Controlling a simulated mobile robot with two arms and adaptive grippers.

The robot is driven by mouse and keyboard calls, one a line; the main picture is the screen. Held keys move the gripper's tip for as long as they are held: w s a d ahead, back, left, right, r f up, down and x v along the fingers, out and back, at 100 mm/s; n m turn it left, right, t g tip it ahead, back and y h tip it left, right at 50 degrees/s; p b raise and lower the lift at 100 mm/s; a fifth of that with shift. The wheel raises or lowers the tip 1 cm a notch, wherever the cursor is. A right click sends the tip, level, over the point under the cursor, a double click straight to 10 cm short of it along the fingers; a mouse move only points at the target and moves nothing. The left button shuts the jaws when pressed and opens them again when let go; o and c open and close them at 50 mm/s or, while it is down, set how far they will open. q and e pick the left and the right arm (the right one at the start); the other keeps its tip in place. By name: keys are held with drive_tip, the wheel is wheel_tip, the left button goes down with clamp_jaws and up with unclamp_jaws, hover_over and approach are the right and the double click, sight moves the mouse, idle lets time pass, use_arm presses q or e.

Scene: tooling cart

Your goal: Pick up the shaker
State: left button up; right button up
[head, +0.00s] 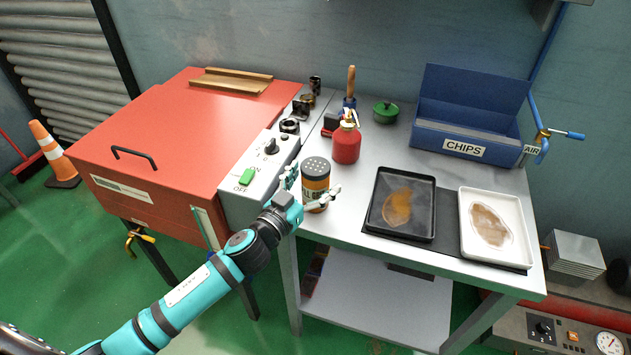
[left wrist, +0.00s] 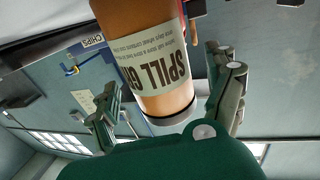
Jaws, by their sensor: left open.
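The shaker (head: 315,183) is an orange-brown cylinder with a grey perforated lid and a pale label. It stands upright near the front left edge of the grey cart top. My left gripper (head: 311,197) is open, with one finger on each side of the shaker. In the left wrist view the shaker (left wrist: 152,62) appears upside down, its label partly reading "SPILL", between the two spread fingers of the gripper (left wrist: 172,105). Gaps show between the fingers and the shaker there. My right gripper is not in view.
A red bottle (head: 346,144) stands behind the shaker. A black tray (head: 402,236) and a white tray (head: 525,262) lie to its right. A control box (head: 262,172) and a red-lidded cabinet (head: 190,135) are left. A blue chips bin (head: 470,105) is at the back.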

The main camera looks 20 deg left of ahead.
use_arm(q)
drive_tip(key=shift+w+d, duration=0.2)
drive_tip(key=shift+w, duration=0.5)
drive_tip(key=shift+s, duration=0.1)
drive_tip(key=shift+c, duration=0.9)
drive_tip(key=c, duration=1.3)
